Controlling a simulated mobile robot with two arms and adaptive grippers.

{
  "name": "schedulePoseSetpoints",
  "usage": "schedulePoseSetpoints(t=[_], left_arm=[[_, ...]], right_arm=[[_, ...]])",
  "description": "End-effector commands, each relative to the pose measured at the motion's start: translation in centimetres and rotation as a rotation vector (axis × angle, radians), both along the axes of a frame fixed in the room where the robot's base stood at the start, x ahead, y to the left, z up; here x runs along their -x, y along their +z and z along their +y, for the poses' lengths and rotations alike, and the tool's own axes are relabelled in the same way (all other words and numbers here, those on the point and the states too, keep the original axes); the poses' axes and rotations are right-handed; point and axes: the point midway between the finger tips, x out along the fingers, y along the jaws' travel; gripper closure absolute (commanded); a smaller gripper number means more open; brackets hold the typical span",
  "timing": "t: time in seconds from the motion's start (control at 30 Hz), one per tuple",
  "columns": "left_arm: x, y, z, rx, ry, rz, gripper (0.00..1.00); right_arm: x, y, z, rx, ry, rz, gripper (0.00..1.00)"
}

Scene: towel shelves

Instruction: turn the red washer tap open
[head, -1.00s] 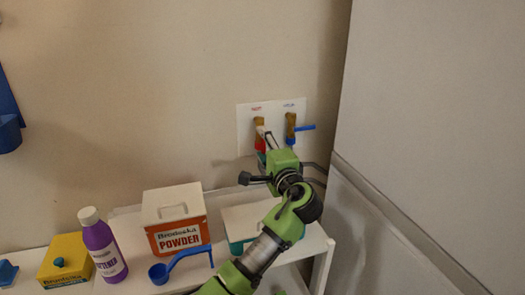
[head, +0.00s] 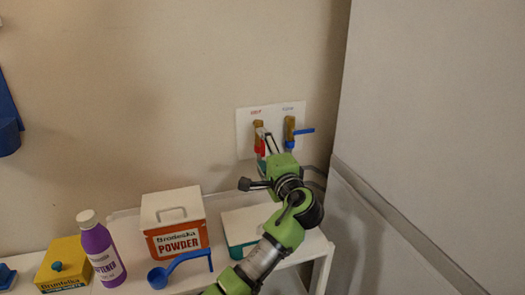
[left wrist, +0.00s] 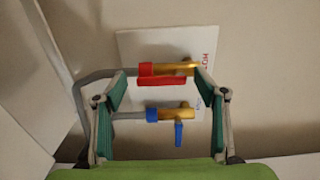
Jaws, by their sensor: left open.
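The red washer tap (head: 259,147) is on the left of a white wall plate (head: 244,133), with a brass body and a red handle lying along it. It also shows in the left wrist view (left wrist: 160,80). My left gripper (head: 267,138) is open in front of it, its fingers partly covering it. In the left wrist view my left gripper (left wrist: 161,73) has one finger on each side of the red tap; I cannot tell whether they touch it. My right gripper is out of view.
A blue tap (head: 289,143) sits close on the right, its handle sticking out sideways. Grey hoses run below the taps. A white shelf (head: 318,243) holds a powder box (head: 176,222), a purple bottle (head: 102,252) and a blue scoop (head: 160,276). A large grey panel (head: 435,130) stands at right.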

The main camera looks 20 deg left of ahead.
Motion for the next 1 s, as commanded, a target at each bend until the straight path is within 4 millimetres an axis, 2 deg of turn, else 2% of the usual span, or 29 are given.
schedulePoseSetpoints(t=[0.5, 0.7, 1.0], left_arm=[[8.1, -0.2, -5.5, 0.004, -0.002, 0.003, 0.35], [9.4, -0.2, -6.4, 0.002, 0.000, 0.003, 0.35], [9.6, -0.1, -6.5, 0.002, 0.000, 0.002, 0.35]], right_arm=[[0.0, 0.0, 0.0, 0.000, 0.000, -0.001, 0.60], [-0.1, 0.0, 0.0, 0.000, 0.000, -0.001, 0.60], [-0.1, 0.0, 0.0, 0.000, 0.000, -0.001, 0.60]])
